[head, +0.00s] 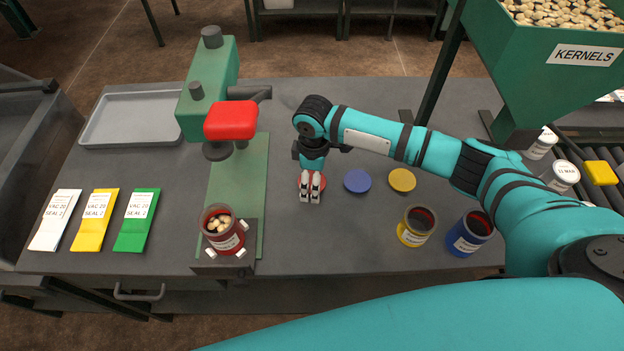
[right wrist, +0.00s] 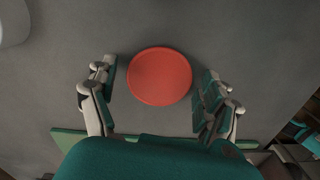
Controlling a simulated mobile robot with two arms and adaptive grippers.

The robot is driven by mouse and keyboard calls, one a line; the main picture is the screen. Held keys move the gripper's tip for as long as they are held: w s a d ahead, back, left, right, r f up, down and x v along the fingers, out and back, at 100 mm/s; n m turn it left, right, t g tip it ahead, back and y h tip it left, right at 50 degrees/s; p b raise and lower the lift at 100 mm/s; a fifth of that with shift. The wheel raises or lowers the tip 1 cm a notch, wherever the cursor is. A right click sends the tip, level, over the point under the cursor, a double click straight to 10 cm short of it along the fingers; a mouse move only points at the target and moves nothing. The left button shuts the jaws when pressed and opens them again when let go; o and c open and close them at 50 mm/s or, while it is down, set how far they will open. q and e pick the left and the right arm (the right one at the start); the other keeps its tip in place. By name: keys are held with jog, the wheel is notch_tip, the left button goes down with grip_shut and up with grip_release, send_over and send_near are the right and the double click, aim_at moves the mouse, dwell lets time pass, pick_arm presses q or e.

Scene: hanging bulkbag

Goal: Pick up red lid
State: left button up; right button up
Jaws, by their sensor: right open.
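The red lid (right wrist: 160,76) lies flat on the grey table, seen whole in the right wrist view. In the head view the red lid (head: 312,177) is mostly hidden behind my right gripper (head: 311,188). In the right wrist view my right gripper (right wrist: 158,95) is open, with one finger on each side of the lid and nothing held. A gap shows between the left finger and the lid; the right finger is close to its edge. I cannot tell the fingers' height over the table. My left gripper is out of view.
A blue lid (head: 357,181) and a yellow lid (head: 402,180) lie to the right. A yellow jar (head: 414,232) and a blue jar (head: 466,238) stand in front of them. A green press (head: 206,90) with a red jar (head: 222,230) of kernels stands left.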

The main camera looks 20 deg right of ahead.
jog(key=c, duration=0.7)
jog(key=shift+c, duration=0.2)
